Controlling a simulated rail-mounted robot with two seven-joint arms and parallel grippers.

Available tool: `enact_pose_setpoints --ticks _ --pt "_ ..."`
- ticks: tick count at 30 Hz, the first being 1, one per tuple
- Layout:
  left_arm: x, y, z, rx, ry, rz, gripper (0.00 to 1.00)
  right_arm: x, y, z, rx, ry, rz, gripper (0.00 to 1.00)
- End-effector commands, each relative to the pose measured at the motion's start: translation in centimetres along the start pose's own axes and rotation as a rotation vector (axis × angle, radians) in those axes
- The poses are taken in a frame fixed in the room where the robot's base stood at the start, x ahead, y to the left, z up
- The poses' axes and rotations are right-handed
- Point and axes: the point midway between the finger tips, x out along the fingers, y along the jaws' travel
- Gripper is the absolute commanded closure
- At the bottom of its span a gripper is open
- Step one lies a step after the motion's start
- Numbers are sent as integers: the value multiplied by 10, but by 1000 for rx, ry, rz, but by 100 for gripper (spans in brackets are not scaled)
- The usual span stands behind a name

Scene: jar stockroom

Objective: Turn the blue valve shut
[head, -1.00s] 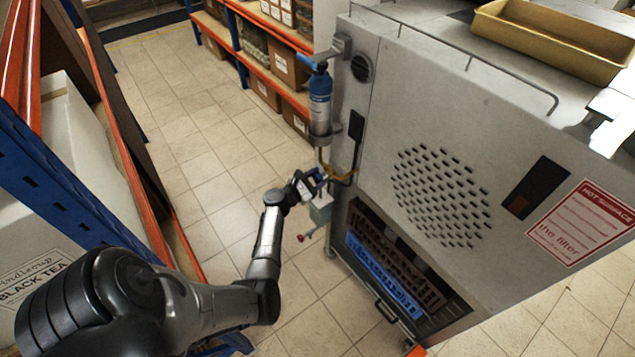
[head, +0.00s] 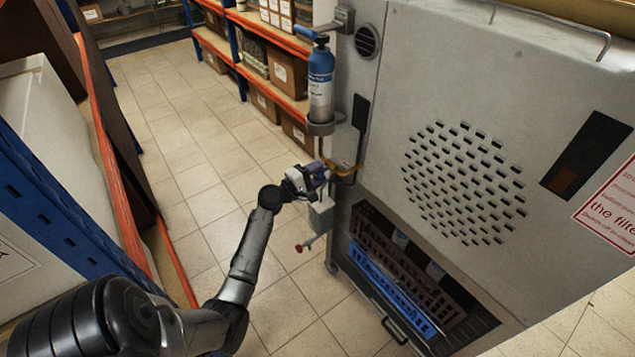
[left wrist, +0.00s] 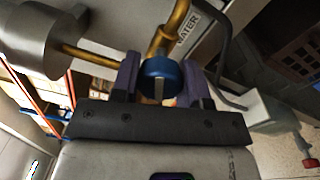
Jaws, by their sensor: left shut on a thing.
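The blue valve (left wrist: 160,78) is a round knob with a pale stripe, on a brass pipe, in the middle of the left wrist view. My left gripper (left wrist: 159,82) is shut on it, one purple-grey finger on each side. In the head view my left gripper (head: 318,178) is at the brass pipe (head: 343,169) beside the machine, below the blue cylinder (head: 321,85), and it hides the valve there. My right gripper is not in view.
The grey machine (head: 400,80) stands to the right, with a vent and a low opening holding a blue-edged rack (head: 392,287). A small box with a red knob (head: 300,248) hangs below my gripper. Shelving (head: 110,190) stands left; the tiled aisle is clear.

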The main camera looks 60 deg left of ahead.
Motion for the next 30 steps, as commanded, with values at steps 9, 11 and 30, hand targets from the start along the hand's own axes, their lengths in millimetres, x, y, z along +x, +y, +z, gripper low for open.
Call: enact_pose_setpoints --ticks 9,11,30 --pt "0 -3 -1 245 -11 2 83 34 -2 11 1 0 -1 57" --pt "0 -2 -1 279 -13 3 83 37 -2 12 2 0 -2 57" --pt "0 1 0 419 -16 4 83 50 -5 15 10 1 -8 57"
